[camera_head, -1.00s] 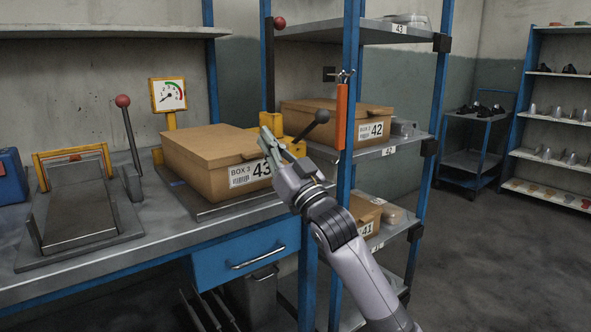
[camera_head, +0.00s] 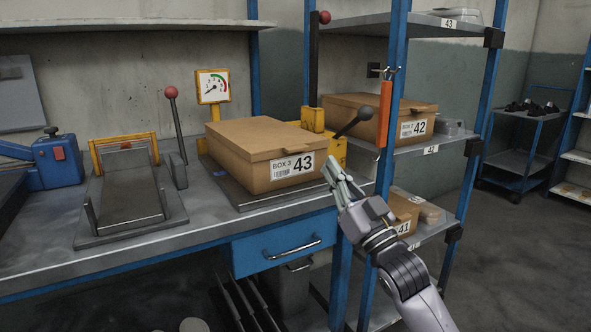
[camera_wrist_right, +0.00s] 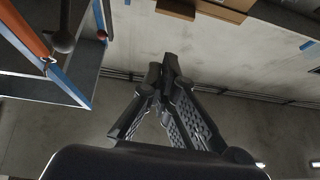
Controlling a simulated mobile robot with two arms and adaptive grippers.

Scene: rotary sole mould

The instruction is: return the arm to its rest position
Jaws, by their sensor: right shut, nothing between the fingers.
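My right arm comes in from the lower right in the head view. Its gripper (camera_head: 334,170) is shut and empty, just right of and in front of the box marked 43, apart from it as far as I can tell. My left gripper is in neither view.
Box 43 (camera_head: 245,170) sits on a plate on the workbench (camera_head: 205,222). A black-knobbed lever (camera_head: 352,122) and the blue shelf post (camera_head: 393,85) stand close to my right gripper. Box 42 (camera_head: 350,125) is on the rack. Open floor (camera_head: 510,250) lies to the right.

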